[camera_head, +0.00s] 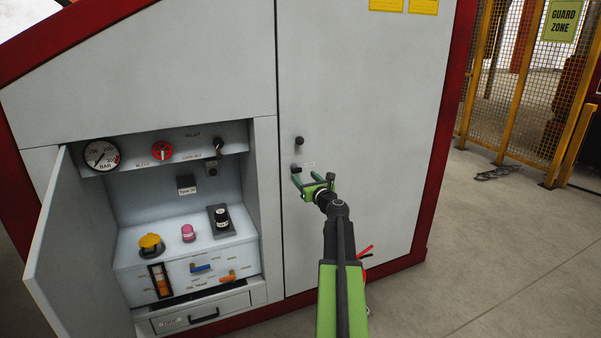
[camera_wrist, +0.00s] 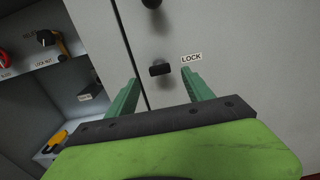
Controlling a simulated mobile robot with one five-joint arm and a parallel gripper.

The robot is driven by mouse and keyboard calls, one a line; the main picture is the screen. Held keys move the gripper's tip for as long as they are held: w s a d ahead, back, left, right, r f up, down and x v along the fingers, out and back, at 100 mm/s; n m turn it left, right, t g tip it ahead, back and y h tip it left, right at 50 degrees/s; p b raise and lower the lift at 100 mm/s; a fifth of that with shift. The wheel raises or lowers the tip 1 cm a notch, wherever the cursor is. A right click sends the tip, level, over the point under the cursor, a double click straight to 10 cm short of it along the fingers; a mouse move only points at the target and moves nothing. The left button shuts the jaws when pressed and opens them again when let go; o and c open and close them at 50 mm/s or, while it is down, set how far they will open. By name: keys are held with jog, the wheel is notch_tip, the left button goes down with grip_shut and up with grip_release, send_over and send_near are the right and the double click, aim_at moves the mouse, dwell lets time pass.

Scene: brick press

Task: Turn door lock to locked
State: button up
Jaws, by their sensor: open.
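The door lock is a small black turn-knob (camera_wrist: 160,69) on the tall grey door (camera_head: 360,110), with a white LOCK label (camera_wrist: 191,57) at its right. In the wrist view its bar lies roughly level. In the head view the lock (camera_head: 296,168) sits just beyond my fingertips. My gripper (camera_head: 303,184) is open, with green fingers pointing at the door. In the wrist view the lock shows between and slightly beyond the fingertips of my gripper (camera_wrist: 160,79). Nothing is held, and I see no contact with the lock.
A round black door knob (camera_head: 299,141) sits just above the lock. At left, an open compartment holds a gauge (camera_head: 101,154), a red valve (camera_head: 162,151) and a control panel (camera_head: 190,250). Its small door (camera_head: 75,250) stands open.

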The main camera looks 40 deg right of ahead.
aim_at(298, 170)
jog(key=x, duration=0.6)
jog(key=shift+w, duration=0.15)
